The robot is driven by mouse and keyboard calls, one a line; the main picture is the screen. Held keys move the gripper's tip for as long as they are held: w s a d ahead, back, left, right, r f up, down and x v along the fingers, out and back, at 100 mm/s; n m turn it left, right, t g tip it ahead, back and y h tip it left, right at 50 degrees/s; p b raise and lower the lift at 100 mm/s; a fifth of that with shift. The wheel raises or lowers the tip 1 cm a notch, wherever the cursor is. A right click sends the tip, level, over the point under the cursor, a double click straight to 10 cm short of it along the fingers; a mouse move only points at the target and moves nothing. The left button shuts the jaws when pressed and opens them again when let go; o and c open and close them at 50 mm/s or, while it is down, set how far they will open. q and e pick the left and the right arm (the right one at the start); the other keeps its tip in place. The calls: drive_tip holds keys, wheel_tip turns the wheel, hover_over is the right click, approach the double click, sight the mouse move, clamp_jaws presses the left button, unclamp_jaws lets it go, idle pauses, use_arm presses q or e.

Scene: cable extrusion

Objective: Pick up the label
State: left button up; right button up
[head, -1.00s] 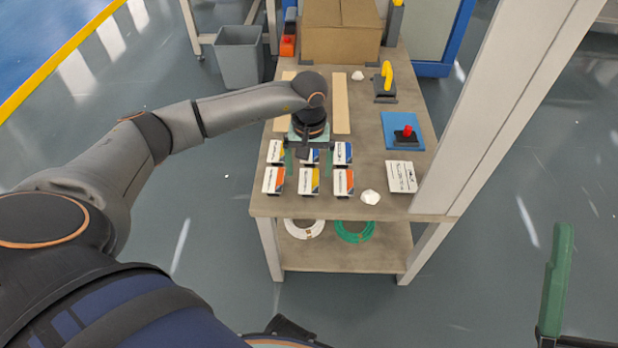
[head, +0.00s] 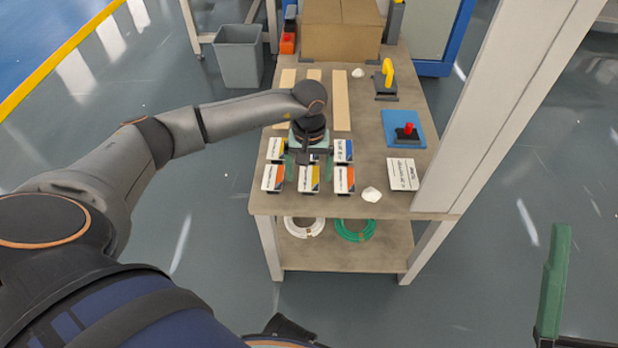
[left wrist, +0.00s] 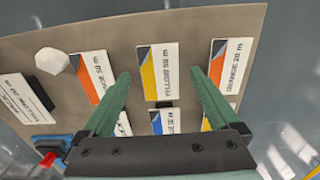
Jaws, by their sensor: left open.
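Several white labels with coloured corners stand in two rows on the table. In the front row are an orange label (head: 272,178), a yellow label (head: 308,179) and another orange label (head: 344,180). In the left wrist view the yellow label (left wrist: 158,72) reads "YELLOW 50 m". My left gripper (head: 307,165) is open and empty over the rows, partly hiding the back middle label. In the left wrist view its green fingers (left wrist: 160,85) appear on either side of the yellow label; contact cannot be told. Part of my right gripper (head: 553,290) shows at the lower right.
A white card (head: 403,174) and a white lump (head: 371,194) lie right of the labels. A blue plate (head: 403,129) with a red-topped tool, a yellow-handled tool (head: 387,75) and a cardboard box (head: 341,35) are farther back. Cable coils (head: 354,230) lie on the lower shelf.

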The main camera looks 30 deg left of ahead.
use_arm(q)
drive_tip(key=c, duration=1.1)
drive_tip(key=shift+r, duration=0.1)
